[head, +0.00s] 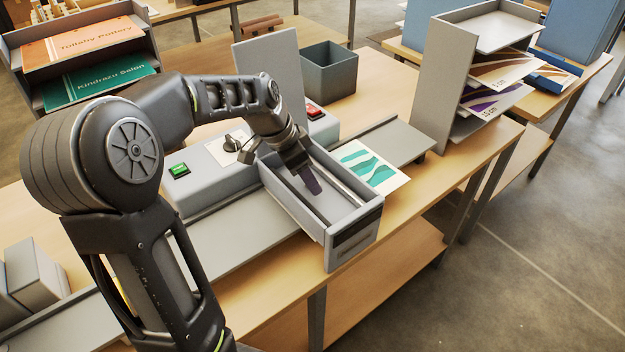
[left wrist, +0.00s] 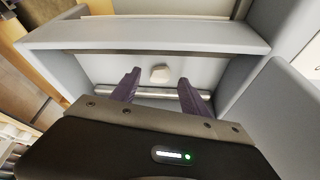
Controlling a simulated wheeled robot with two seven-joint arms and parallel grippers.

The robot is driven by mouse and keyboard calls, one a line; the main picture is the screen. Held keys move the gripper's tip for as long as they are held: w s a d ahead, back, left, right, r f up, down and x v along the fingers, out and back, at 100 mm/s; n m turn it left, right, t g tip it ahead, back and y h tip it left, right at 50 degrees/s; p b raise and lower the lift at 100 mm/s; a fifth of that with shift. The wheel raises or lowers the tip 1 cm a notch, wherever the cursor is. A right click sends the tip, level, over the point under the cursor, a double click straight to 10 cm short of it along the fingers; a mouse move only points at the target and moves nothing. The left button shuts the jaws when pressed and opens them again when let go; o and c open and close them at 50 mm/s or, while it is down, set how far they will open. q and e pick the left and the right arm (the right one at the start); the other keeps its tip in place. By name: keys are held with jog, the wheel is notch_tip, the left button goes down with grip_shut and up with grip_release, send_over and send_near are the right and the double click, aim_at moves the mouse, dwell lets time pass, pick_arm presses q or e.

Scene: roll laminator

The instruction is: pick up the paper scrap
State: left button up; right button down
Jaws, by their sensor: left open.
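A small pale, crumpled paper scrap (left wrist: 159,73) lies on the floor of an open grey drawer (left wrist: 150,33). In the head view the drawer (head: 295,214) stands pulled out from the laminator (head: 205,178); I cannot make out the scrap for certain there. My left gripper (head: 311,186) reaches down into the drawer with its dark purple fingers. In the left wrist view the left gripper (left wrist: 158,78) is open, its fingers apart to either side of the scrap and slightly nearer the camera. Nothing shows between them touching it. My right gripper is not in view.
A sheet with teal waves (head: 368,165) lies on the outfeed plate beside the drawer. A grey paper rack (head: 443,85) stands to the right. An open grey bin (head: 329,72) stands behind the laminator. The drawer walls closely surround my left fingers.

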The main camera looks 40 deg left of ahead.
pick_arm(q)
jog(key=shift+w+d+f, duration=0.1)
jog(key=shift+w+f, duration=0.05)
jog(key=shift+f, duration=0.4)
jog(key=shift+c, duration=0.4)
grip_shut()
